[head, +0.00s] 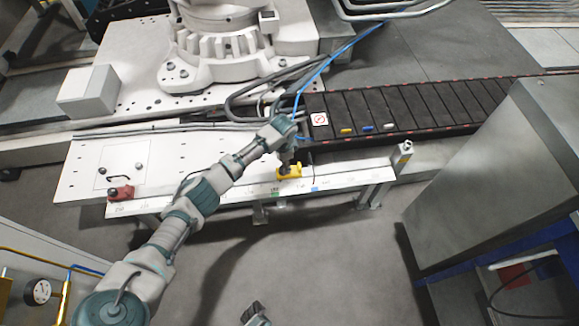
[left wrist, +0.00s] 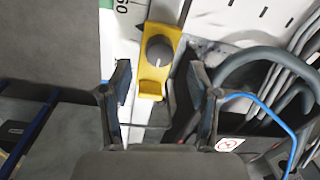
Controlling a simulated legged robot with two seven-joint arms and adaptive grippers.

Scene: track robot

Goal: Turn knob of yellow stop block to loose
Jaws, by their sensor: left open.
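The yellow stop block (head: 290,173) sits on the pale rail with the printed scale. In the left wrist view the yellow block (left wrist: 154,87) carries a round dark grey knob (left wrist: 159,50) with a light pointer line. My left gripper (head: 287,162) is above the block. In the left wrist view its two fingers (left wrist: 160,82) are open, one on each side of the lower part of the block, with the knob ahead between them. I see no contact with the knob. What seems to be my right gripper (head: 255,314) shows in part at the bottom edge; its fingers are unclear.
A red block (head: 121,193) sits at the rail's left end, a grey one (head: 403,152) at the right. A black conveyor track (head: 420,105) with small coloured pieces and a blue cable (head: 325,66) lie behind. A grey cabinet (head: 480,160) stands at right.

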